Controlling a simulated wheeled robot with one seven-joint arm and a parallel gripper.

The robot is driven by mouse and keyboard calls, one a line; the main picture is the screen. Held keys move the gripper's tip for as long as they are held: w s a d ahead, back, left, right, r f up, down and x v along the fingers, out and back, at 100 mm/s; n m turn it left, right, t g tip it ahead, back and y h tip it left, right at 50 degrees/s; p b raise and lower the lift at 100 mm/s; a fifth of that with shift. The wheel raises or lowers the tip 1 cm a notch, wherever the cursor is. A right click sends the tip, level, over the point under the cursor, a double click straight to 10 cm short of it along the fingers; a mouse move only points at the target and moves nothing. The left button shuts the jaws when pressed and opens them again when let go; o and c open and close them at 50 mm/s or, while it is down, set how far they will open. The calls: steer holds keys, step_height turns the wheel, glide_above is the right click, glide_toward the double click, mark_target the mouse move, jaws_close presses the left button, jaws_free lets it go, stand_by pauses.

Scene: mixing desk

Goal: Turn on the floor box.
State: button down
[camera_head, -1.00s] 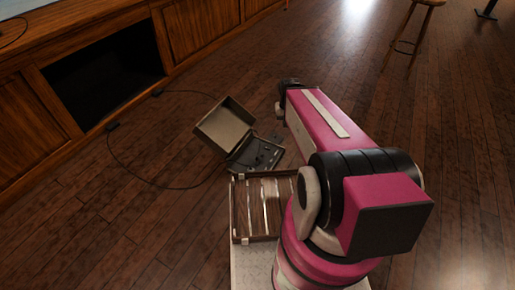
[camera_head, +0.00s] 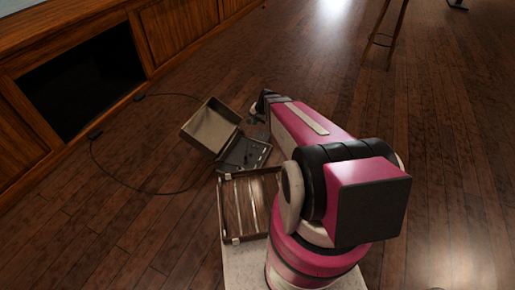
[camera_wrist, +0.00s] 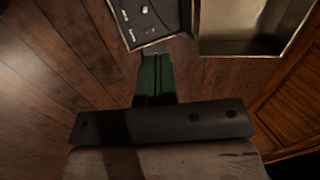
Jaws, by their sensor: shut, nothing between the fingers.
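The floor box is an open case on the wooden floor. Its raised lid (camera_head: 210,126) leans back to the left, and its dark control panel (camera_head: 244,154) lies flat to the right of it. In the wrist view the panel (camera_wrist: 150,18) with several small light controls is at the top, partly cut off, and the lid's hollow (camera_wrist: 240,22) is to its right. My gripper (camera_wrist: 155,58) has green fingers that are shut and empty, with their tips just below the panel's near edge in the picture. I cannot tell if they touch. My arm hides some floor behind.
A slatted wooden tray (camera_head: 228,205) is in front of the box. A black cable (camera_head: 150,192) loops over the floor to the left. A wooden cabinet (camera_head: 175,35) with a dark opening stands along the left. A stool (camera_head: 385,30) is far back. The floor at right is clear.

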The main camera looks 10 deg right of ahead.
steer(key=w+f+m+t+y, duration=0.15)
steer(key=w+f+m, duration=0.45)
steer(key=w+f, duration=0.65)
steer(key=m+t, duration=0.3)
steer(key=m, duration=0.4)
glide_above(254, 145)
steer(key=s, duration=0.2)
step_height(254, 145, down, 14)
steer(key=r, duration=0.1)
steer(key=shift+w+d+f+h, duration=0.15)
steer(key=shift+d+f+h, duration=0.1)
steer(key=shift+d, duration=0.05)
steer(key=f, duration=0.6)
steer(key=shift+d+f, duration=0.3)
steer(key=shift+f, duration=0.1)
steer(key=shift+s+d+f, duration=0.1)
steer(key=shift+s+f, duration=0.05)
steer(key=shift+f, duration=0.35)
steer(key=shift+s+f, duration=0.15)
steer(key=shift+f, duration=0.3)
steer(key=shift+f, duration=0.1)
steer(key=shift+f, duration=0.25)
